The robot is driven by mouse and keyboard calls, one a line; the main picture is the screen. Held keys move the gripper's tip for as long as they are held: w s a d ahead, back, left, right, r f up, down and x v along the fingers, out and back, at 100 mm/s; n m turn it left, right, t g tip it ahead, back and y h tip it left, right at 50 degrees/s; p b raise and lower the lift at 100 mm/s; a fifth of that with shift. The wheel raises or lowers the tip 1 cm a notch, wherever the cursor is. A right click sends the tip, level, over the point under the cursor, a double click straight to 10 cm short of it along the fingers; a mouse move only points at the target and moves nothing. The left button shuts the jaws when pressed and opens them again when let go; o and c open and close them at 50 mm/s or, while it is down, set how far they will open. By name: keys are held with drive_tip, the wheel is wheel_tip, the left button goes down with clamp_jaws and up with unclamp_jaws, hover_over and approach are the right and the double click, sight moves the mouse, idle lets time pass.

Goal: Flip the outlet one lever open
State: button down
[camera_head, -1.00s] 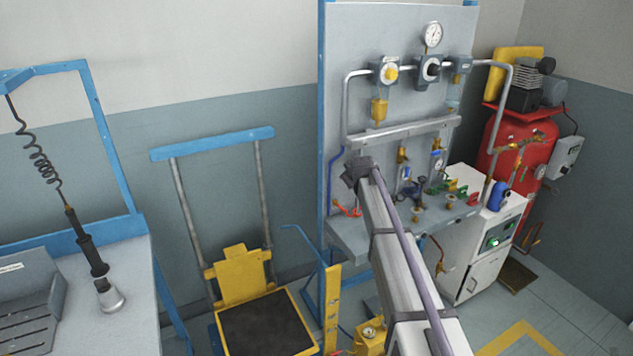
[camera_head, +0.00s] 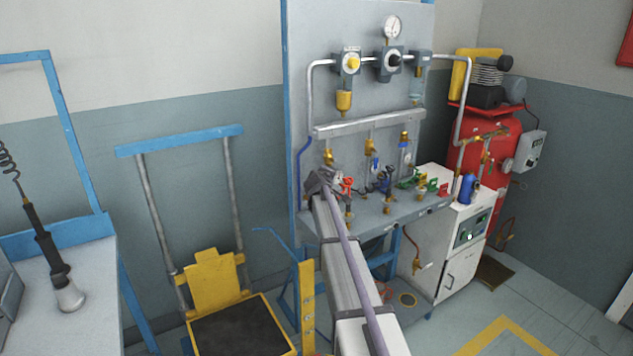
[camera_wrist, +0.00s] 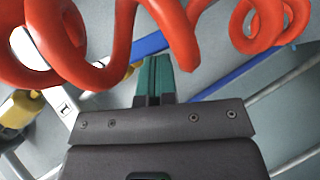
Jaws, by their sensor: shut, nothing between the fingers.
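The outlet manifold (camera_head: 368,124) is a grey bar on the upright panel, with brass outlet valves below it. The leftmost brass valve (camera_head: 328,157) shows just above the end of my arm; its lever cannot be made out. The middle valve (camera_head: 370,149) and right valve (camera_head: 404,140) have blue parts below or on them. My gripper's green fingers (camera_wrist: 153,80) are together and empty in the wrist view. A red coiled hose (camera_wrist: 165,30) crosses in front of the fingertips. No lever shows clearly there. In the head view my arm's end hides the fingers.
The panel's work shelf (camera_head: 400,215) holds several coloured fittings. A gauge (camera_head: 392,27) and regulators sit above the manifold. A red compressor tank (camera_head: 490,145) and white cabinet (camera_head: 455,245) stand at right. A yellow-and-blue trolley (camera_head: 215,280) stands left of my arm.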

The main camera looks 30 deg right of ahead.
drive_tip(key=shift+r, duration=0.1)
drive_tip(key=shift+r+p, duration=0.75)
drive_tip(key=shift+p, duration=0.1)
drive_tip(key=s+a+r+p, duration=0.2)
drive_tip(key=s+a, duration=0.6)
drive_tip(key=a, duration=0.2)
drive_tip(key=shift+a+r+p, duration=0.15)
drive_tip(key=shift+r+p, duration=0.15)
